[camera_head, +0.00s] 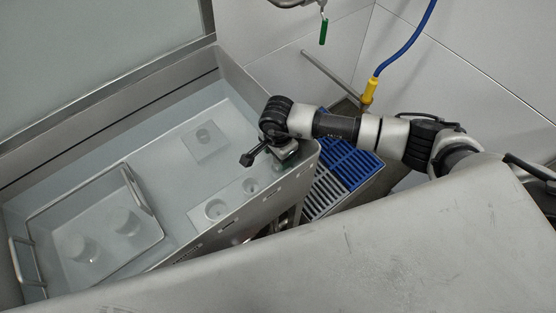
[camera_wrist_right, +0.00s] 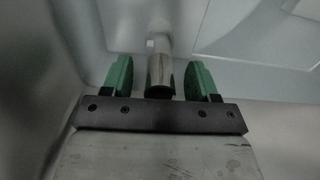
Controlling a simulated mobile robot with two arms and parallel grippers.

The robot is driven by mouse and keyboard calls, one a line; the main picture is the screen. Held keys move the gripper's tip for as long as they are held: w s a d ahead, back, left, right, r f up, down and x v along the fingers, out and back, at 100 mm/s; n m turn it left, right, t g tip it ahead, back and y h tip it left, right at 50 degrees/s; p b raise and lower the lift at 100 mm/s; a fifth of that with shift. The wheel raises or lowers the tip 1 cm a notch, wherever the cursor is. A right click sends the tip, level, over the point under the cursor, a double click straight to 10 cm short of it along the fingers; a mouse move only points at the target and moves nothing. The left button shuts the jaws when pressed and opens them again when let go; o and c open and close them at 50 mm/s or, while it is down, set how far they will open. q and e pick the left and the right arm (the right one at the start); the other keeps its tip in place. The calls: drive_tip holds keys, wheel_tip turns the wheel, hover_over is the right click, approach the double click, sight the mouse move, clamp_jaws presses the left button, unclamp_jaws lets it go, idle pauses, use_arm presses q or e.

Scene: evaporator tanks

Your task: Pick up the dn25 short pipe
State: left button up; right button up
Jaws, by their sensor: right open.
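The short pipe (camera_wrist_right: 160,62) is a small metal tube in the right wrist view. It stands between the two green fingers of my right gripper (camera_wrist_right: 158,75), with a visible gap on each side, so the fingers are open and not touching it. Its near end is dark. In the head view, my right gripper (camera_head: 286,160) is at the right end of the tank, close inside its front wall. The pipe cannot be made out there, as the wrist and gripper cover that spot. My left gripper is not in view.
The steel tank (camera_head: 180,220) has a raised front wall close to my wrist. A wire-handled basket (camera_head: 140,245) sits at its left. A blue grate (camera_head: 350,163) is on the right; a blue hose (camera_head: 405,42) hangs behind.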

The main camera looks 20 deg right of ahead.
drive_tip(key=shift+f, duration=0.45)
drive_tip(key=c, duration=1)
drive_tip(key=shift+r, duration=0.1)
drive_tip(key=shift+c, duration=0.2)
